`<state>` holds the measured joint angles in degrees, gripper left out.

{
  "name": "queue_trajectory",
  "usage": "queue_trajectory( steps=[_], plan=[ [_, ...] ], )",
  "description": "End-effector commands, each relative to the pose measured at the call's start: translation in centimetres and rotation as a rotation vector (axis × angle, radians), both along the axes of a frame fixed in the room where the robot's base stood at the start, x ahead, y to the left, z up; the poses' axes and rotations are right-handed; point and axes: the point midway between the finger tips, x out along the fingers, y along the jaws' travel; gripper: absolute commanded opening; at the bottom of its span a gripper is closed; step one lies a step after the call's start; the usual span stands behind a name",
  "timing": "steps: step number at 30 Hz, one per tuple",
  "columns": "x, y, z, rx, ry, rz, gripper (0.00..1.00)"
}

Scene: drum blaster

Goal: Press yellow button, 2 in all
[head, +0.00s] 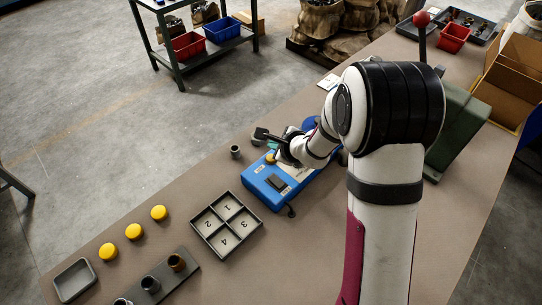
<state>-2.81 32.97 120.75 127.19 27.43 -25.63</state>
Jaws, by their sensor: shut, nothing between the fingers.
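A blue box (258,187) with a dark panel on its top lies on the table at the middle. A small yellow button (270,157) shows at the box's far left end, partly covered by my gripper. My gripper (277,159) is shut and empty, at or just above the button; its fingertips are small and partly hidden, so I cannot tell whether they touch it. My arm comes in from the right and hides the right end of the box.
Several yellow discs (134,231) lie at the front left, near a grey tray (61,283) and a rack (199,268) of cylinders. A numbered four-part tray (258,224) is left of the box. A dark cylinder (235,152) stands behind. A green case (451,132) is right of my arm.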

Motion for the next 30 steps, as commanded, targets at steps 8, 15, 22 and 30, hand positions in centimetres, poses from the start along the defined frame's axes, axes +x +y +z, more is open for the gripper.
queue_trajectory(
  steps=[8,15,22,30],
  plan=[
    [0.0,0.0,-2.4,0.0,0.0,0.002,0.0],
    [0.0,0.0,-2.6,0.0,-0.001,0.001,0.0],
    [0.0,0.0,-2.6,0.0,-0.001,0.001,0.0],
    [0.0,0.0,-2.6,0.0,-0.001,0.001,0.0]
  ],
)
